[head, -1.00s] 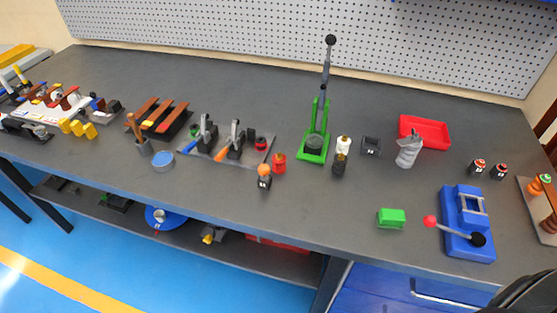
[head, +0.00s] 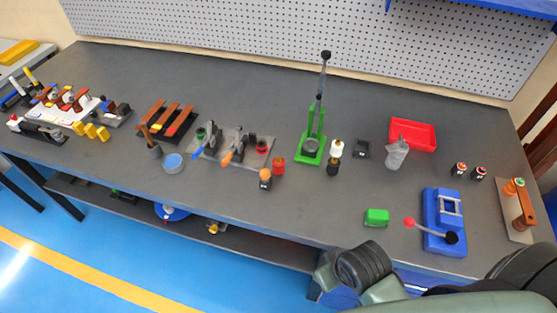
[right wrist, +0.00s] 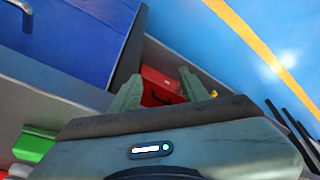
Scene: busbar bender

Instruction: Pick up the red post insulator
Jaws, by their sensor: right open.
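The red post insulator (head: 278,166) stands upright on the grey bench, left of the green lever press and beside a black block with an orange top (head: 265,179). Nothing holds it. My right arm shows at the lower right of the head view, in front of the bench edge and well apart from the insulator. In the right wrist view my right gripper (right wrist: 160,88) is open and empty, its two greenish fingers apart. The insulator is not visible there. My left gripper is not in view.
The green press (head: 311,148) stands behind and right of the insulator, with a white-and-black post (head: 335,155) beside it. A clamp plate (head: 228,150) lies to the left. A green block (head: 376,217) and blue lever tool (head: 443,222) are at right. Bench in front is clear.

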